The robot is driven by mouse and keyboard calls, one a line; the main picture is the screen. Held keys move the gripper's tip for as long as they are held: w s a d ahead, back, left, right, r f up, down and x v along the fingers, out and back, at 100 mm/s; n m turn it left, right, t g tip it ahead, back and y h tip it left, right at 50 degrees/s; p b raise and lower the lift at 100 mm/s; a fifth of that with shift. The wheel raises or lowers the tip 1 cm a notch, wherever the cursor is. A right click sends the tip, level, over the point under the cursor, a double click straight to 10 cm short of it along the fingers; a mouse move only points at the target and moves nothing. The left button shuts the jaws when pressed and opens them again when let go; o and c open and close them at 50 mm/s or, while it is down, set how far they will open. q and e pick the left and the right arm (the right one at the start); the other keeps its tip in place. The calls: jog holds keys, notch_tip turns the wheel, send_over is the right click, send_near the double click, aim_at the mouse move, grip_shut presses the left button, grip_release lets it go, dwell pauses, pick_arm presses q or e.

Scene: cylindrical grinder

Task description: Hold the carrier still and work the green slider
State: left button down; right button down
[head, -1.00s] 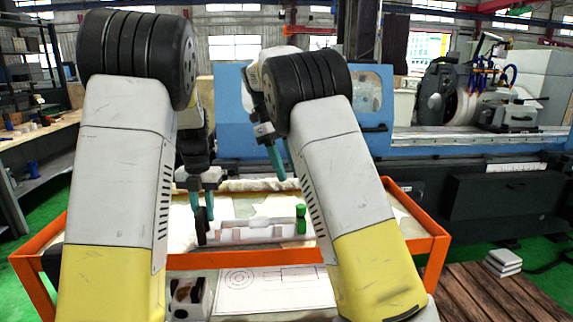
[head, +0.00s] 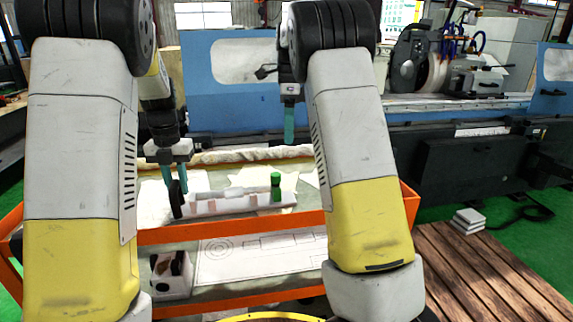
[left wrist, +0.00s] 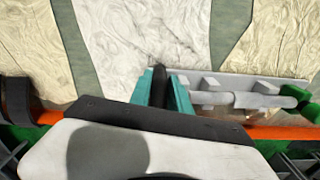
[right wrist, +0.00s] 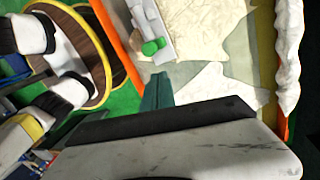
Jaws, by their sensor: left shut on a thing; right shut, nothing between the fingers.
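The pale grey carrier (head: 235,202) lies across the cart's upper surface, with a black upright piece (head: 177,199) at its left end and the green slider (head: 276,188) at its right end. My left gripper (head: 174,172) points down and is shut on the black piece; the left wrist view shows this piece (left wrist: 159,83) between the teal fingers. My right gripper (head: 289,138) is shut and empty, pointing down, above and apart from the green slider. The right wrist view shows the slider's green end (right wrist: 152,47) beyond the closed teal fingertips (right wrist: 157,82).
The orange-edged cart (head: 170,236) carries crumpled pale sheets around the carrier. A drawing sheet (head: 260,255) and a small white block with a dark part (head: 172,274) lie nearer me. The blue grinder (head: 225,110) stands behind. A wooden pallet (head: 480,275) is at right.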

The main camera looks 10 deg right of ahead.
jog(key=d+n+t+y, duration=0.2)
jog(key=d+n+y, duration=0.1)
jog(key=d+n, duration=0.3)
send_near(276, 186)
jog(key=f, duration=0.1)
jog(key=w+d+f, duration=0.1)
jog(key=f, duration=0.1)
jog(key=w+f, duration=0.1)
jog(key=f, duration=0.1)
jog(key=shift+w+d, duration=0.15)
jog(key=shift+d, duration=0.25)
jog(key=shift+a, duration=0.6)
pick_arm(q)
jog(key=shift+d, duration=0.1)
pick_arm(e)
jog(key=shift+s+a, duration=0.3)
jog(key=shift+a, duration=0.25)
